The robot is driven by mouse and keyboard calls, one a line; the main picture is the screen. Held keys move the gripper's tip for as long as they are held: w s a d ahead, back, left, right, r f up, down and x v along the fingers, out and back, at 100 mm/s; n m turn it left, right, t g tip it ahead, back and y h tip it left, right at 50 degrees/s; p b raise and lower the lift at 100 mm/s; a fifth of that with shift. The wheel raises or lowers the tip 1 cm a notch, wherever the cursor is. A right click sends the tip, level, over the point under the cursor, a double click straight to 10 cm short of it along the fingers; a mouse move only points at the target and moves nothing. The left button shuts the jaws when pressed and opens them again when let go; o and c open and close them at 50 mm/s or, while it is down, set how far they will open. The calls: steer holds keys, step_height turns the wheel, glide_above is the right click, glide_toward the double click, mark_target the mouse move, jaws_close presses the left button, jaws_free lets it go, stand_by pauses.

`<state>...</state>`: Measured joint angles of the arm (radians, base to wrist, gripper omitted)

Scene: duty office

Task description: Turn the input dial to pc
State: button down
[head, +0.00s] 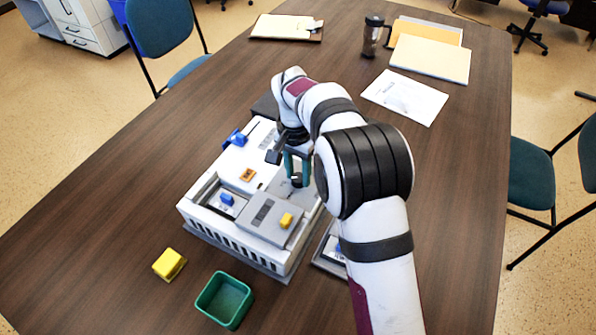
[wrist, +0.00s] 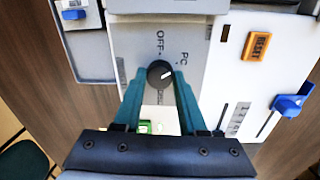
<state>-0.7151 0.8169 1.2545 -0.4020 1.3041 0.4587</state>
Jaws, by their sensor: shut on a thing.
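The input dial (wrist: 155,73) is a round black knob with a white pointer mark on a grey panel (wrist: 133,37) of the white device. "OFF" is printed above it and "PC" at its upper right; a third label below is hard to read. The white mark points right and slightly up, roughly toward the PC side. My gripper (wrist: 160,76) has its teal fingers on both sides of the dial and is shut on it. In the head view my gripper (head: 297,170) is over the device's right part, and the dial is hidden there.
A yellow block (head: 169,263) and a green bin (head: 224,300) stand in front. Papers (head: 404,97) and a cup (head: 374,37) lie farther back.

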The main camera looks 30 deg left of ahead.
mark_target(296, 175)
steer(key=shift+m, duration=0.4)
steer(key=shift+c, duration=2.3)
jaws_free()
steer(key=shift+r, duration=0.1)
step_height(296, 175, up, 16)
steer(key=shift+a+f, duration=0.2)
steer(key=shift+a, duration=0.2)
